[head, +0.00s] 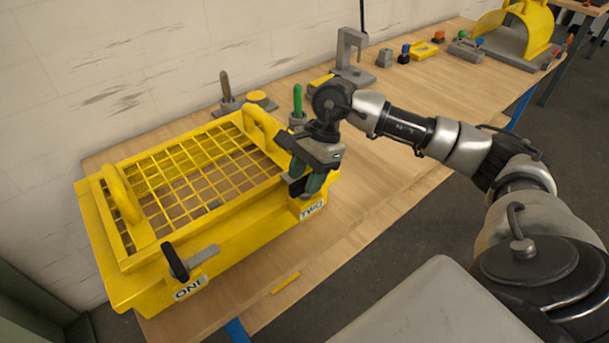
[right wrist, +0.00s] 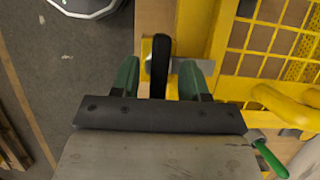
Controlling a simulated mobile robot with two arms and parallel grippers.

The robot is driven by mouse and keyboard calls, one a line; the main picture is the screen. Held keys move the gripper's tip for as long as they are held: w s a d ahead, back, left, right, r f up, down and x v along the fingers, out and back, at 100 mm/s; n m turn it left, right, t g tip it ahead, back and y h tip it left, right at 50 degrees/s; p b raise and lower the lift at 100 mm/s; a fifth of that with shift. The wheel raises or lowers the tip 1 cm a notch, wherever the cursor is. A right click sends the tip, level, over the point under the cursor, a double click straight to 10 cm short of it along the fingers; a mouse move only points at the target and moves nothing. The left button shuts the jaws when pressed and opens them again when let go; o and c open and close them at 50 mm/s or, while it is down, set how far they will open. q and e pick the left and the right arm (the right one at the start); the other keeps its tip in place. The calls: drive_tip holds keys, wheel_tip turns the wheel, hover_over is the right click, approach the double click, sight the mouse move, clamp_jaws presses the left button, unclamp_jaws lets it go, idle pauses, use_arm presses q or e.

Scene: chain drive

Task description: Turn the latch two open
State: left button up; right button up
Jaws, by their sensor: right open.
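A yellow box with a mesh lid (head: 110,262) stands on the wooden table. Latch two, a black handle, shows in the right wrist view (right wrist: 160,62), above the "TWO" label (head: 312,209) seen in the head view. My right gripper (head: 308,184) is at that front right corner of the box, pointing down. In the right wrist view its green-tipped fingers (right wrist: 161,80) stand open on either side of the latch handle, with gaps between. In the head view the gripper largely hides this latch. Latch one (head: 175,262) has a black handle above the "ONE" label. My left gripper is out of view.
A green-handled tool (head: 297,100) and a brown-handled tool (head: 226,86) stand behind the box. A grey bracket (head: 350,55) and small parts lie farther back. The yellow lid handle (right wrist: 285,105) is close to my right gripper. The table's front edge is near.

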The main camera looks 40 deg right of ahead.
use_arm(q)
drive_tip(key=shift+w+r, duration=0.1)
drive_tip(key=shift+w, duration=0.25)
use_arm(e)
drive_tip(key=shift+s+a+f, duration=0.1)
drive_tip(key=shift+a+f, duration=0.1)
drive_tip(key=shift+f, duration=0.2)
drive_tip(key=shift+c, duration=0.3)
clamp_jaws()
